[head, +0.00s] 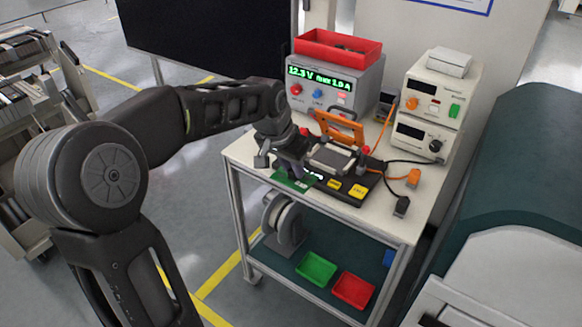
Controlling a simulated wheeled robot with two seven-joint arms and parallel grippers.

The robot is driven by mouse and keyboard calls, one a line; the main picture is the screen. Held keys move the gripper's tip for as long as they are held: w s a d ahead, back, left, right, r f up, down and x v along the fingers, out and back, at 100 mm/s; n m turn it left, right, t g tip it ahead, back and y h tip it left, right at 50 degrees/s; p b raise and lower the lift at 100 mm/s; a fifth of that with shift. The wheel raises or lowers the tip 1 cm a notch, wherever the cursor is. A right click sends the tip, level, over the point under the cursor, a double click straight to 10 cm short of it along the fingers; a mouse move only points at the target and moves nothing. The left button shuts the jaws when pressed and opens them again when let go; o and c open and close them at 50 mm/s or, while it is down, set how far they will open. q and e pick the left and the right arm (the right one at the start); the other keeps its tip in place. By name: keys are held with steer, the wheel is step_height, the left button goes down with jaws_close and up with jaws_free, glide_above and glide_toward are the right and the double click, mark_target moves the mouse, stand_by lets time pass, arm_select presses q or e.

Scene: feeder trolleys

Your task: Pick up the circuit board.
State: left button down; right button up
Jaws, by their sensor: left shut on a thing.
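The green circuit board (292,181) is at the front left of the trolley's top, beside the black test fixture (345,188). My left gripper (291,172) is over it and shut on it; the fingers hide part of the board. I cannot tell whether the board still touches the tabletop. The fixture has an orange handle frame (340,126) standing up, a grey plate and yellow labels. My right gripper is not in view.
A power supply (325,88) carrying a red bin (338,47) stands behind the fixture. Stacked instruments (428,112) stand at the back right. Cables and an orange plug (413,178) lie on the right. The lower shelf holds a reel (284,222), a green tray (316,268) and a red tray (353,290).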

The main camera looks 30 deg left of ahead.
arm_select(q)
steer(key=shift+s, duration=0.4)
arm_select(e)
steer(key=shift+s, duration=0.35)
arm_select(q)
steer(key=shift+w, duration=0.1)
